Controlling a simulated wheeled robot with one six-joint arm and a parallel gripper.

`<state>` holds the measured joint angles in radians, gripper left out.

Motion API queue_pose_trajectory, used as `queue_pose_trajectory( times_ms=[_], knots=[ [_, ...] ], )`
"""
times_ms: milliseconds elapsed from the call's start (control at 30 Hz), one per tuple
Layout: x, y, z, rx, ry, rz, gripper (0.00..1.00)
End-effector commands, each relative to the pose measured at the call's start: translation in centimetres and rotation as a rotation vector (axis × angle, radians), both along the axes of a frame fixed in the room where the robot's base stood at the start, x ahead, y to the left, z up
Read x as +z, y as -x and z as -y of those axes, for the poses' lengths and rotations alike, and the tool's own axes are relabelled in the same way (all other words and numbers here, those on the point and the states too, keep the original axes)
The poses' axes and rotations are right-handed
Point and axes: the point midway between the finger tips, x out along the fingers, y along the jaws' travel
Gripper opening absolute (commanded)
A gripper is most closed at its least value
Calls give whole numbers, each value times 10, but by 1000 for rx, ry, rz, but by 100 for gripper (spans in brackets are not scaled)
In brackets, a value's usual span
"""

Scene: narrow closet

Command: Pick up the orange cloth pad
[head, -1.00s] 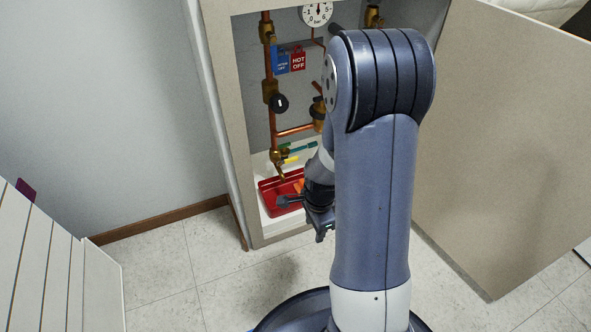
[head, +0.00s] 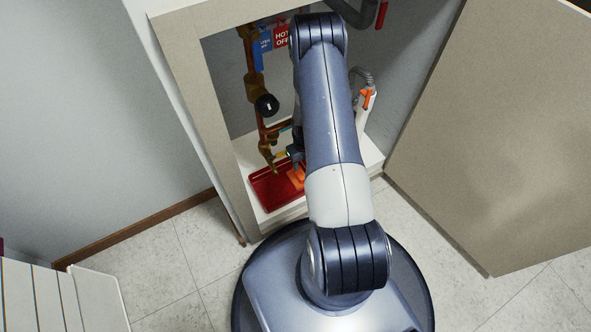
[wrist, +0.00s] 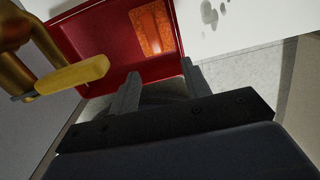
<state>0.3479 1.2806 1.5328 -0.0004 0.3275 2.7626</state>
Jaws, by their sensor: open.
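The orange cloth pad (head: 298,178) lies in a red tray (head: 272,190) on the white closet floor. In the wrist view the pad (wrist: 152,30) lies flat near the tray's right side, and the red tray (wrist: 92,38) shows around it. My gripper (wrist: 160,78) is open and empty, its two fingers apart and pointing toward the tray. The pad shows beyond the fingertips, apart from them. In the head view my gripper (head: 297,160) is partly hidden by my arm, close above the pad. My arm also hides part of the tray's right side.
A brass valve with a yellow lever (wrist: 75,75) juts in at the left of the wrist view, near the tray. Copper pipes with a black knob (head: 267,105) rise above the tray's left. A white device with an orange part (head: 367,100) stands at right. The open door (head: 490,130) flanks the opening.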

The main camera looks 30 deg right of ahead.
Motion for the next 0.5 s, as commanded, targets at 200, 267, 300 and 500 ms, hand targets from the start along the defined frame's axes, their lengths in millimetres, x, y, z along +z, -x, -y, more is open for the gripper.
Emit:
queue_pose_trajectory(
  times_ms=[200, 267, 300, 500],
  knots=[
    [-39, 0, -1, 0, -1, -2, 45],
    [-46, 0, -1, 1, -1, -2, 45],
    [-48, 0, -1, 1, 0, -1, 45],
    [-59, -2, -3, 3, -1, -1, 45]
  ],
)
